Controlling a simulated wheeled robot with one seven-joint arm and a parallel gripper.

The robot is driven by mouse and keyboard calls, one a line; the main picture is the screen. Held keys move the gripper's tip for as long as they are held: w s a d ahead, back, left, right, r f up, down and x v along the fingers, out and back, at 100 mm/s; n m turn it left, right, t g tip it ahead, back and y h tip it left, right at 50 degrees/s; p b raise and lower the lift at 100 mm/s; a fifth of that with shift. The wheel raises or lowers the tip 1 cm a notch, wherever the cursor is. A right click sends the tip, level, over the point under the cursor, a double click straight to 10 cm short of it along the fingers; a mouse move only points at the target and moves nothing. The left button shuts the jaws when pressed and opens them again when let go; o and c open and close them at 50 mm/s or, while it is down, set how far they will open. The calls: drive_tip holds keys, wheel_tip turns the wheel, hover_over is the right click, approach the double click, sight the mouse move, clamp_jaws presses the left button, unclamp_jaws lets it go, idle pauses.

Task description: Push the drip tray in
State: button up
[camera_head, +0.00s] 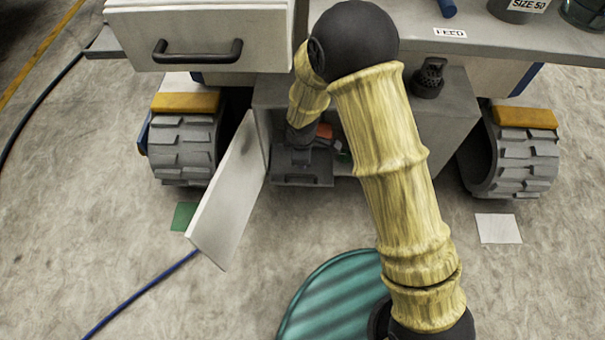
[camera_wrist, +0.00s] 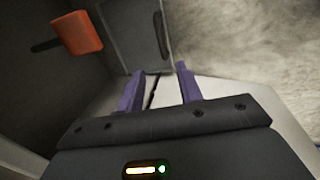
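The drip tray (camera_head: 305,180) is a flat dark grey tray low in the open compartment in the head view. Its front end appears to stick out at the opening. In the wrist view, a dark grey panel with a dark bar handle, apparently the tray (camera_wrist: 130,32), lies beyond my fingertips. My gripper (camera_wrist: 159,72) has two purple fingers, apart with a gap between them and nothing held. In the head view my gripper (camera_head: 296,156) is over the tray's rear part; its fingertips cannot be made out. I cannot tell whether it touches the tray.
A white door (camera_head: 228,195) stands open left of the compartment; a pale panel (camera_wrist: 225,92) lies behind my fingers. An orange-red part (camera_wrist: 78,32) is inside the compartment. A drawer (camera_head: 197,45) hangs above left. Tracked wheels (camera_head: 185,150) flank the compartment.

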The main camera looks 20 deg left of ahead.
sight(302, 175)
drive_tip(key=w+f+b, duration=0.1)
drive_tip(key=f+b, duration=0.1)
drive_tip(key=f, duration=0.3)
drive_tip(key=w+f+b, duration=0.1)
drive_tip(key=f+b, duration=0.2)
drive_tip(key=f, duration=0.2)
drive_tip(key=w+f+b, duration=0.1)
drive_tip(key=f+b, duration=0.2)
drive_tip(key=f, duration=0.2)
drive_tip(key=shift+a+f, duration=0.3)
drive_tip(key=shift+a, duration=0.1)
clamp_jaws()
